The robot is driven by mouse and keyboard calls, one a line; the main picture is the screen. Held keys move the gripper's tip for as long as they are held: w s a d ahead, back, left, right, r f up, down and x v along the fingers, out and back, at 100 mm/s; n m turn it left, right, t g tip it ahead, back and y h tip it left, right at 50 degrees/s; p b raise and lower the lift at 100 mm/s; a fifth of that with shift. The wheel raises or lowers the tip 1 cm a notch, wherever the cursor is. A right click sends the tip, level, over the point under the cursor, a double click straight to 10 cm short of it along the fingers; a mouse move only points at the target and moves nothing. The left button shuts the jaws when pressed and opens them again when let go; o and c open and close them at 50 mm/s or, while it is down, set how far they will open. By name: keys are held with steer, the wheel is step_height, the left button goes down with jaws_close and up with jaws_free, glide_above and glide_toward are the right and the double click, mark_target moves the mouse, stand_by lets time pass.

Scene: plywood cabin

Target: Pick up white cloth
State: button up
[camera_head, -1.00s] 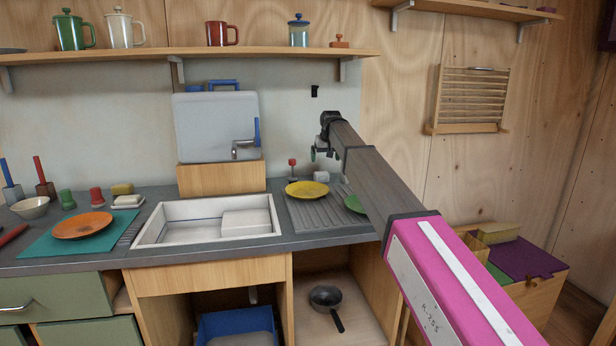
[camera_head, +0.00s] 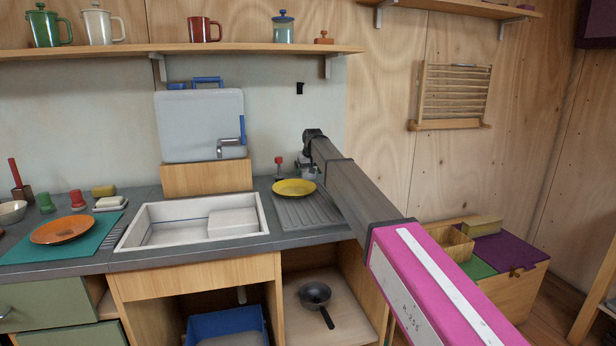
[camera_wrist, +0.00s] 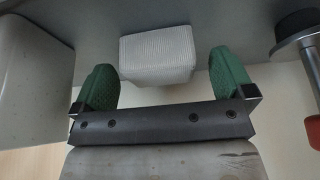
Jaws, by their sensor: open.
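The white cloth (camera_wrist: 158,54) is a folded, ribbed block in the wrist view, resting against a grey surface. My gripper (camera_wrist: 163,68) has two green fingers spread wide, one on each side of the cloth with a gap between; I cannot tell whether the tips reach past its near face. In the head view my gripper (camera_head: 306,160) is at the far end of my arm, at the back of the drainboard behind the yellow plate. My arm hides most of the cloth there.
The yellow plate (camera_head: 294,187) lies on the ridged drainboard (camera_head: 305,211), right of the white sink (camera_head: 150,236). A red-topped object (camera_wrist: 313,128) stands close on the right in the wrist view; a pale, rounded body (camera_wrist: 35,75) is at the left. A shelf (camera_head: 230,50) with mugs is above.

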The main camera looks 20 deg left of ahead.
steer(key=shift+w+a+f, duration=0.15)
steer(key=shift+w+f, duration=0.1)
steer(key=shift+f, duration=0.4)
steer(key=c, duration=1)
steer(key=shift+r, duration=0.1)
step_height(320, 180, up, 10)
steer(key=shift+f, duration=0.1)
